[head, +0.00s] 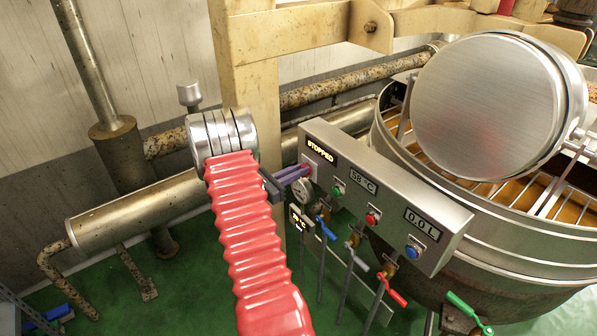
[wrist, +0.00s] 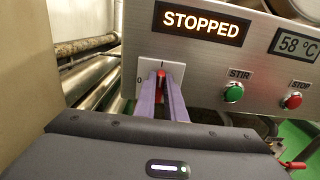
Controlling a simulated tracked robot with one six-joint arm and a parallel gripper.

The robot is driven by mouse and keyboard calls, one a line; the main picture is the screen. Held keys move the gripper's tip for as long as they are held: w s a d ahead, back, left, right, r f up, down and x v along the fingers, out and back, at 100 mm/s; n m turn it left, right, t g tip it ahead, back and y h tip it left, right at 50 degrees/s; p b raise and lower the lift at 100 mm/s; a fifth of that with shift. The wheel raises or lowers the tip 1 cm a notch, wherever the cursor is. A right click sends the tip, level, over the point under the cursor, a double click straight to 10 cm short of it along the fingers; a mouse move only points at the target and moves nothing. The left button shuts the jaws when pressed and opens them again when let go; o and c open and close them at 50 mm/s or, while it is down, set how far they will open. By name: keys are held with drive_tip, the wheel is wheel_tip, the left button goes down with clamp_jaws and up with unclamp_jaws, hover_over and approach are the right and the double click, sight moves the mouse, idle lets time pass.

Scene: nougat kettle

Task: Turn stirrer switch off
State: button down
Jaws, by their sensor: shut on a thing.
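The stirrer switch is a small red knob (wrist: 161,79) on a pale square plate (wrist: 147,73) at the left end of the steel control panel (head: 330,146). The plate has a 0 at its left and an I at its top. My gripper (wrist: 161,80) is shut on the knob, with one purple finger on each side. The knob looks roughly upright, towards the I, though the fingers hide much of it. In the head view my gripper (head: 304,172) reaches the panel from the left. The display (wrist: 202,22) above the switch reads STOPPED.
A green STIR button (wrist: 233,92) and a red STOP button (wrist: 292,101) sit to the right of the switch. The kettle (head: 470,240) stands behind the panel, lid raised. Valves with coloured handles, including a red one (head: 391,290), hang below. A beige post (head: 250,85) stands left.

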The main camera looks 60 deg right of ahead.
drive_tip(key=shift+w+n, duration=0.1)
drive_tip(key=shift+n, duration=0.4)
drive_tip(key=n, duration=0.5)
drive_tip(key=w+f+n, duration=0.1)
drive_tip(key=n, duration=1.1)
drive_tip(key=shift+w+d+f, duration=0.15)
drive_tip(key=shift+d, duration=0.2)
drive_tip(key=c, duration=1.8)
unclamp_jaws()
drive_tip(key=shift+a, duration=0.1)
